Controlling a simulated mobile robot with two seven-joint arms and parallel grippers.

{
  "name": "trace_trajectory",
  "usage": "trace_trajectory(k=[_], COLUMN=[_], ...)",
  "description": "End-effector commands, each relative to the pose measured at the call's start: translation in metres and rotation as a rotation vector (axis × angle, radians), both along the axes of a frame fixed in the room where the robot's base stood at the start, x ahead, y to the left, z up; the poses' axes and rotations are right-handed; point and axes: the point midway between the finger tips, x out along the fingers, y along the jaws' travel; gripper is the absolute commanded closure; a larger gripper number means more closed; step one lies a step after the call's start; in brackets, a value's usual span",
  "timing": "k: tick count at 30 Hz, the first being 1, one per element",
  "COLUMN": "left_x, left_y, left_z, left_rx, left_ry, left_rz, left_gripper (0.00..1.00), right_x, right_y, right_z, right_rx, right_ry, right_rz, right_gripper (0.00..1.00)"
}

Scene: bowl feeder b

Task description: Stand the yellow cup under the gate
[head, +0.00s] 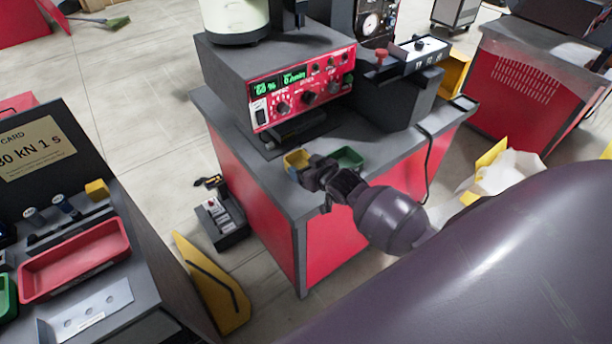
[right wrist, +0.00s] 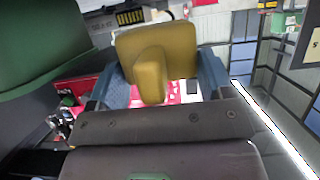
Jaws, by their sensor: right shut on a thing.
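The yellow cup (head: 295,159) is at the near edge of the grey bench top, in front of the feeder. My right gripper (head: 308,170) is shut on it, coming in from the right. In the right wrist view the yellow cup (right wrist: 155,55) sits between the two blue-grey fingers (right wrist: 162,85). Whether its base touches the bench is hard to tell. My left gripper is not in view.
A white bowl (head: 235,18) sits on top of the feeder. A dark box with a red knob (head: 381,57) stands to its right. A cable (head: 428,160) hangs over the bench edge. Another table with a red tray (head: 75,258) is at left.

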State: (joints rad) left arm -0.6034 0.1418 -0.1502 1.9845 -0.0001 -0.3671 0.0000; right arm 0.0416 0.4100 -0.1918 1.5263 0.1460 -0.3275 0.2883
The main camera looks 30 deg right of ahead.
Motion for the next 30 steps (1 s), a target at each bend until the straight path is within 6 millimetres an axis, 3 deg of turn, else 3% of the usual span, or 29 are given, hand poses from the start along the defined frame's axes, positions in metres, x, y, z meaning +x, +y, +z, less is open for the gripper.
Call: trace_trajectory(k=[7, 21, 22, 24, 30], left_x=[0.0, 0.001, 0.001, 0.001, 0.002], left_y=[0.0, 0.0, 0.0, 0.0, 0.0], left_z=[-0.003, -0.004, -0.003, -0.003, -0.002], left_rx=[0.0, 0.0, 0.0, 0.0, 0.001], left_ry=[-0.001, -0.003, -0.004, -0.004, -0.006], left_rz=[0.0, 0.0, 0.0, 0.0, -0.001], left_gripper=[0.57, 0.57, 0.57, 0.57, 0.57], right_x=[0.0, 0.0, 0.0, 0.0, 0.0], right_y=[0.001, 0.0, 0.0, 0.0, 0.0], right_z=[-0.031, -0.038, -0.039, -0.038, -0.038], right_rx=[0.0, 0.0, 0.0, 0.0, 0.0], right_ry=[0.002, 0.0, 0.002, 0.002, 0.002], right_rz=[0.0, 0.0, 0.0, 0.0, 0.0], right_gripper=[0.59, 0.59, 0.23, 0.15, 0.15])
